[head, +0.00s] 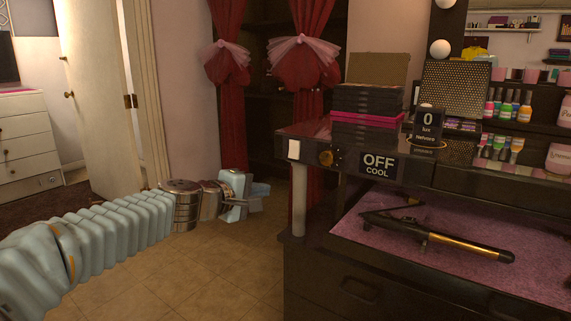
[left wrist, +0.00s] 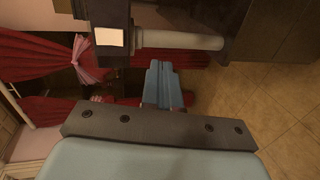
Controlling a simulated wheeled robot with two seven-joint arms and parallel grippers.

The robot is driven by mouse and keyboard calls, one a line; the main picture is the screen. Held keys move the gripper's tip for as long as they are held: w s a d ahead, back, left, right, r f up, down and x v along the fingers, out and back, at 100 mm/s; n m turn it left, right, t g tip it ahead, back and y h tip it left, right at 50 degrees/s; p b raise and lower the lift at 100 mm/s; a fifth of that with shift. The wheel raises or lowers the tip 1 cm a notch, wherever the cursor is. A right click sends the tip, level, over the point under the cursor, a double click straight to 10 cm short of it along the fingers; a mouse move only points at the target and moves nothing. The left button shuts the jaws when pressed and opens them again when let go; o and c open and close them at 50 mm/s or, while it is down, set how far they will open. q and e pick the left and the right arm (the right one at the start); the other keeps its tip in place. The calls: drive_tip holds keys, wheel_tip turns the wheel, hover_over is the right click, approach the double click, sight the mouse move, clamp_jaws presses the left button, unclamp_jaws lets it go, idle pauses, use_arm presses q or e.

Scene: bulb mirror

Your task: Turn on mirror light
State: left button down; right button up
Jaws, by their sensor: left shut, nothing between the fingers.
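The vanity's dark upper ledge (head: 300,133) carries a white rectangular switch plate (head: 294,150) on its left front corner. Round white bulbs (head: 440,48) line the mirror's left edge. My left gripper (head: 260,197) is shut and empty, left of and below the switch plate, apart from the vanity. In the left wrist view the shut fingers (left wrist: 164,82) show with the switch plate (left wrist: 109,37) beyond them. My right gripper is out of view.
A pale post (head: 299,200) supports the ledge's corner. A black and gold styling iron (head: 440,238) lies on the purple glittery surface (head: 370,212). Dark stacked cases (head: 366,100) sit on the ledge. Red curtains (head: 305,75) hang behind. Tiled floor (head: 215,265) is clear left of the vanity.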

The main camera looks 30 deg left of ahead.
sight(292, 158)
use_arm(q)
wheel_tip(292, 158, up, 6)
drive_tip(key=s+a+t, duration=0.1)
drive_tip(key=s, duration=0.1)
drive_tip(key=shift+s+n, duration=0.3)
drive_tip(key=shift+s, duration=0.05)
drive_tip(key=shift+f, duration=0.1)
drive_tip(key=w, duration=0.4)
drive_tip(key=w+f, duration=0.1)
drive_tip(key=w, duration=0.4)
drive_tip(key=w+d, duration=0.1)
drive_tip(key=w, duration=0.4)
drive_tip(key=shift+f, duration=0.35)
drive_tip(key=shift+w+d+f, duration=0.1)
drive_tip(key=shift+w, duration=0.05)
